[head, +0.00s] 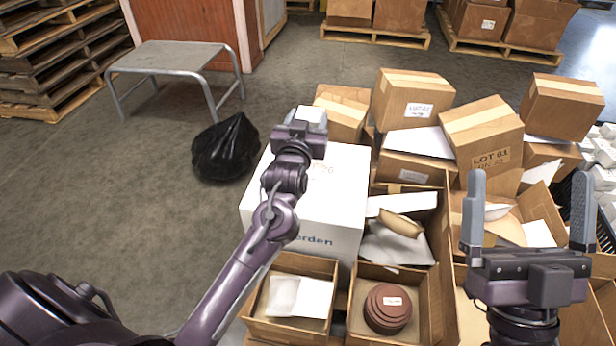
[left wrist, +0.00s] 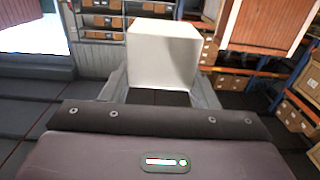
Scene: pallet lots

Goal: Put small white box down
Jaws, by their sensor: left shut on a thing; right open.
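The small white box (left wrist: 163,55) is between the fingers of my left gripper (left wrist: 162,90), which is shut on it. In the head view the small white box (head: 312,115) shows just beyond my left gripper (head: 305,122), over the far part of a large white box (head: 335,195). I cannot tell whether the small box touches the large one. My right gripper (head: 528,215) is open and empty, above the open cartons on the right.
Open cartons (head: 290,300) and a brown round stack (head: 387,308) lie in front of the large white box. Closed cartons (head: 413,100) are piled behind and right. A black bag (head: 225,148) and a grey metal table (head: 175,57) stand left, with clear floor around.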

